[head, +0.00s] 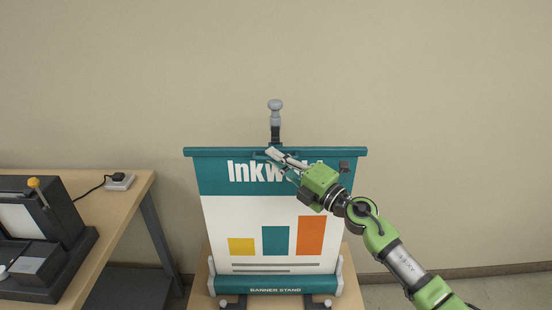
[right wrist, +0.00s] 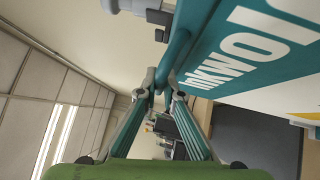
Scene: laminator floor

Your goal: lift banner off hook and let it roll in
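The banner (head: 218,215), teal and white with coloured bars, is drawn up from the banner stand base (head: 232,285). Its teal top bar (head: 215,152) is level, at the foot of the grey and black hook post (head: 275,122). Whether the bar hangs on the hook is hard to tell. My right gripper (head: 272,154) is at the middle of the bar. In the right wrist view, my right fingertips (right wrist: 158,86) are close together around a small teal part of the top bar (right wrist: 180,50). My left gripper is not in view.
A wooden table (head: 125,190) at the left holds a dark machine (head: 60,250) with a yellow-tipped lever and a small grey box (head: 120,182) with a cable. The beige wall (head: 430,120) is behind the banner. The space right of the banner is clear apart from my arm.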

